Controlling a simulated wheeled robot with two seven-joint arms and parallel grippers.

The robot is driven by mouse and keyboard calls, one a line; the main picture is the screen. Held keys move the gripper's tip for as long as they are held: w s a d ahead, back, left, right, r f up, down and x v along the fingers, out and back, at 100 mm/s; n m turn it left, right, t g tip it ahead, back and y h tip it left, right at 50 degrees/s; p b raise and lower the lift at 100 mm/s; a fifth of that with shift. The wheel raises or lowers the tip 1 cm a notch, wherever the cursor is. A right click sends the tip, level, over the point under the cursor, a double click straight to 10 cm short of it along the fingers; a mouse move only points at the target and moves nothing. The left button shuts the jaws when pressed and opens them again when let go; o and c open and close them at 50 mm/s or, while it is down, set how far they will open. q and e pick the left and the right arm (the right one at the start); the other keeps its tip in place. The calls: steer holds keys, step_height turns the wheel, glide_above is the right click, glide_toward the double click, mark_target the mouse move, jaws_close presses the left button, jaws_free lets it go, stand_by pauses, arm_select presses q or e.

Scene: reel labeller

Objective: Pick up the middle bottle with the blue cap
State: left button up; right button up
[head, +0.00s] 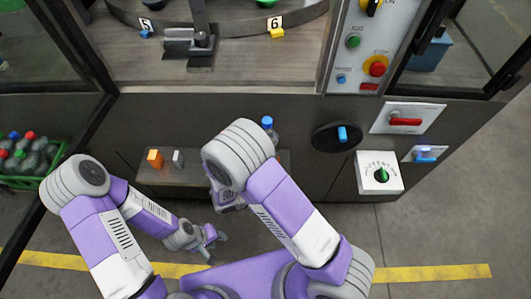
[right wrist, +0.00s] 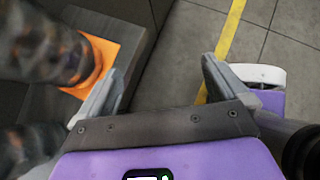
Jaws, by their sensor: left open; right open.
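A bottle with a blue cap (head: 267,122) stands at the shelf in the head view, its lower part hidden behind my right arm. Whether other bottles stand beside it is hidden. My right gripper is mostly hidden under its arm in the head view; the right wrist view shows its two fingers (right wrist: 160,90) apart with nothing between them. A dark, blurred, bottle-like shape (right wrist: 45,45) is close to the camera, left of the left finger; its cap is out of view. My left gripper (head: 220,239) is open and empty, low in front of the shelf.
A green crate (head: 30,182) of bottles with coloured caps stands at far left. A machine panel with knobs (head: 380,173) is right. Floor at right is clear.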

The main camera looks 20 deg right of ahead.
steer(key=w+a+r+n+t+h+b, duration=0.1)
steer(key=w+a+r+n+t+h, duration=0.15)
steer(key=w+r+n+t, duration=0.4)
steer(key=w+d+m+b, duration=0.1)
steer(key=w+d+b, duration=0.1)
steer(key=w+d, duration=0.3)
steer(key=shift+w+f+t, duration=0.3)
steer(key=shift+w+t, duration=0.05)
steer(key=shift+w, duration=0.65)
steer(key=shift+y, duration=0.25)
steer(key=shift+c, duration=0.3)
steer(key=shift+r+m, duration=0.1)
steer(key=shift+m, duration=0.15)
steer(key=c, duration=1.7)
